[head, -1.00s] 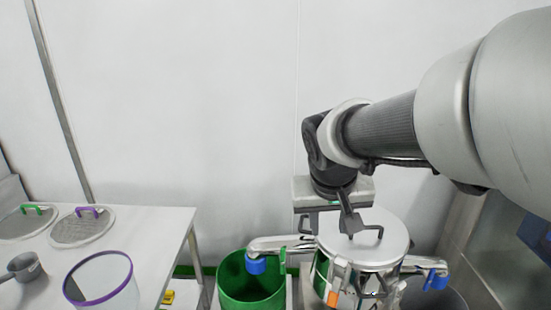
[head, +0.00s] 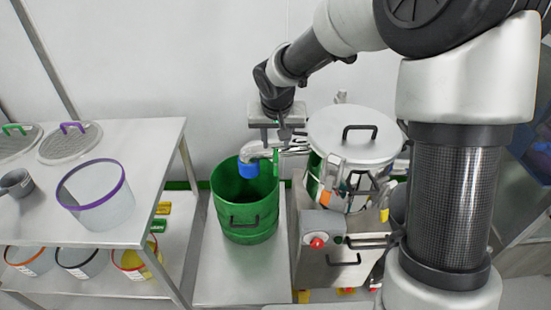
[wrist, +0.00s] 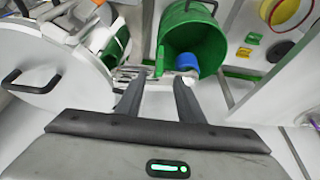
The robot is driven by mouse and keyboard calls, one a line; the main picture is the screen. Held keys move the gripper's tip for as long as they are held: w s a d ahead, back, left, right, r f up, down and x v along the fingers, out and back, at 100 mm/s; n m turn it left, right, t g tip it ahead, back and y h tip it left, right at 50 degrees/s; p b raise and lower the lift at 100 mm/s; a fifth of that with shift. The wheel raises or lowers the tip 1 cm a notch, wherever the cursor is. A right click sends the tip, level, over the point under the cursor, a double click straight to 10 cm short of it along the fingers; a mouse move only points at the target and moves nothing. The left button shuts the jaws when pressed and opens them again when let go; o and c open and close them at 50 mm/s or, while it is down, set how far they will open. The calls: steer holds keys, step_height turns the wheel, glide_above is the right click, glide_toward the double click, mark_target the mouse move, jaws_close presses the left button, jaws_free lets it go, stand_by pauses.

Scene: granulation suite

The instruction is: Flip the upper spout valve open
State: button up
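The upper spout (head: 264,151) is a silver pipe with a blue end (head: 248,168) over a green bucket (head: 246,226). A green valve lever (head: 297,146) sits on the spout beside the silver vessel. My gripper (head: 274,140) is just above and behind the spout, close to the lever; the head view does not show whether they touch. In the wrist view, my gripper (wrist: 160,82) has its two fingers apart with nothing clearly between them. The green lever (wrist: 160,60) and blue end (wrist: 187,62) lie just beyond the fingertips.
The vessel's round lid (head: 335,125) stands right of my gripper. A steel control box with a red button (head: 317,241) is in front.

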mark_target(275, 156)
steer(key=b+x, duration=0.1)
steer(key=x, duration=1.1)
steer(key=shift+f, duration=0.15)
steer(key=shift+b, duration=0.3)
jaws_close()
